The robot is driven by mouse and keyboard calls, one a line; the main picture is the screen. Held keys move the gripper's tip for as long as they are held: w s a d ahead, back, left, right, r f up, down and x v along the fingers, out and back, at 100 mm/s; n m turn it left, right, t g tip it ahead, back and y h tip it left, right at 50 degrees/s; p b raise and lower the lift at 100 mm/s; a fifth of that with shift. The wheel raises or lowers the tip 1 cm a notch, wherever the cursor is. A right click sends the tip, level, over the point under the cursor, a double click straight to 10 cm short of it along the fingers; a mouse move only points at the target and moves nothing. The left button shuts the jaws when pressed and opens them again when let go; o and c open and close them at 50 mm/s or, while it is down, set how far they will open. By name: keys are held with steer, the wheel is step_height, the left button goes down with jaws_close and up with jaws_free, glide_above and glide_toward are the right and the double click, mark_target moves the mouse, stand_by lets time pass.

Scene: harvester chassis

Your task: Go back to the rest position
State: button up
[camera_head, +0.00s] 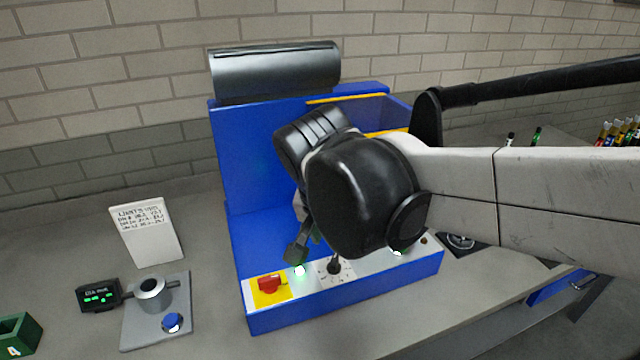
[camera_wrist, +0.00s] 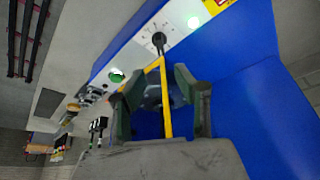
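My gripper (camera_wrist: 156,92) shows in the wrist view with its two dark fingers spread apart and nothing clearly held. A yellow bar (camera_wrist: 166,115) shows in the gap between the fingers; I cannot tell its depth. In the head view, one dark fingertip (camera_head: 297,252) hangs just above or in front of the control panel, near a lit button (camera_head: 300,270). My wrist hides the rest of the gripper. The blue machine (camera_head: 240,160) carries the panel, with a red switch (camera_head: 269,284) on a yellow plate and a black dial (camera_head: 334,265).
A silver cylinder (camera_head: 275,70) tops the machine. At left on the grey bench stand a white note sign (camera_head: 146,232), a small display (camera_head: 98,294), a plate with a blue button (camera_head: 172,322) and a green box (camera_head: 18,336). Several coloured markers (camera_head: 620,130) stand far right.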

steer(key=shift+r, duration=0.1)
steer(key=s+d+f+n+t, duration=0.1)
steer(key=s+d, duration=0.3)
steer(key=d, duration=0.4)
steer(key=s+d+f+n+t+y, duration=0.1)
steer(key=s+d, duration=0.3)
steer(key=d, duration=0.4)
steer(key=shift+s+f+n+t+b, duration=0.35)
steer(key=shift+s+n+t+b, duration=0.05)
steer(key=shift+n, duration=0.3)
